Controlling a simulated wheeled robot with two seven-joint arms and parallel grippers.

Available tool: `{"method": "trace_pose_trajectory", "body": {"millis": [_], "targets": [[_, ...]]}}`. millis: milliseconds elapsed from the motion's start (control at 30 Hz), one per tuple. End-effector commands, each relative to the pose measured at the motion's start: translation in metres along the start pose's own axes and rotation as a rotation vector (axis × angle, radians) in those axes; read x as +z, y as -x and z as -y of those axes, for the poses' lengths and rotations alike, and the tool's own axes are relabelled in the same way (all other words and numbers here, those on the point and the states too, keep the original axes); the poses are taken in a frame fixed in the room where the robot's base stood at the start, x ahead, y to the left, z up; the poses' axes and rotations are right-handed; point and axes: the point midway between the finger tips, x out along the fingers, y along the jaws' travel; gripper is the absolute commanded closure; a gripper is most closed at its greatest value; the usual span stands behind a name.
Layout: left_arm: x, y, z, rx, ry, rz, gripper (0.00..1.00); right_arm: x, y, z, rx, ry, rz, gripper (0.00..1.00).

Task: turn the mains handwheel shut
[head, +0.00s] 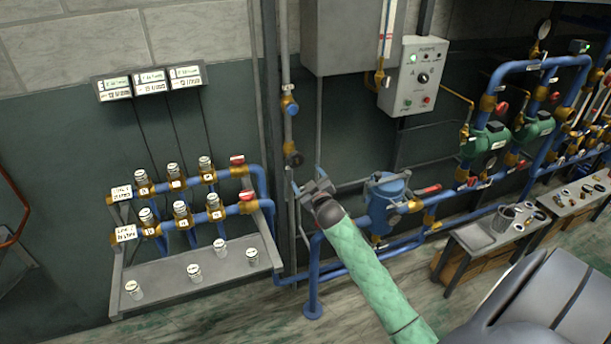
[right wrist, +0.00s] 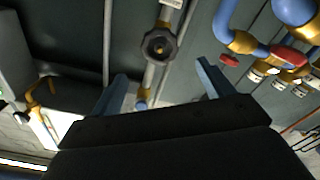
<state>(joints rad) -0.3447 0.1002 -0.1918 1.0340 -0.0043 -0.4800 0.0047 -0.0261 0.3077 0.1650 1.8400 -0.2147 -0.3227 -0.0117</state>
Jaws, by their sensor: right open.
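The mains handwheel (head: 294,160) is a small dark wheel on a brass valve body on the thin vertical pipe, left of the picture's middle in the head view. In the right wrist view the handwheel (right wrist: 160,46) faces the camera at top centre, dark and knobbed around its rim. My right gripper (head: 307,182) is open and empty, just below and right of the wheel in the head view. In the wrist view its blue fingers (right wrist: 161,76) are spread wide, one on each side of the wheel's line and apart from it. My left gripper is not in view.
A blue fitting (head: 289,106) sits above the wheel on the same pipe. A manifold with red-handled valves stands left, over a grey shelf (head: 200,272) with several small cylinders. A blue vessel (head: 385,205) with a red lever and a control box (head: 413,77) are right.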

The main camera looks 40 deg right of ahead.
Motion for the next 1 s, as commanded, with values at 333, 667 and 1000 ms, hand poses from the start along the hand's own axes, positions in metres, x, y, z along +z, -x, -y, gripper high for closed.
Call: {"method": "trace_pose_trajectory", "body": {"millis": [333, 667, 1000], "targets": [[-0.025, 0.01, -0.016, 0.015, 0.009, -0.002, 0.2, 0.001, -0.026, 0.0, 0.001, 0.0, -0.002, 0.2], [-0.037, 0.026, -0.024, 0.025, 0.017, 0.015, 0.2, 0.001, -0.057, 0.0, 0.001, 0.0, -0.001, 0.2], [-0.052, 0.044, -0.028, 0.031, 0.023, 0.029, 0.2, 0.002, -0.086, 0.001, 0.0, 0.0, 0.0, 0.2]]}}
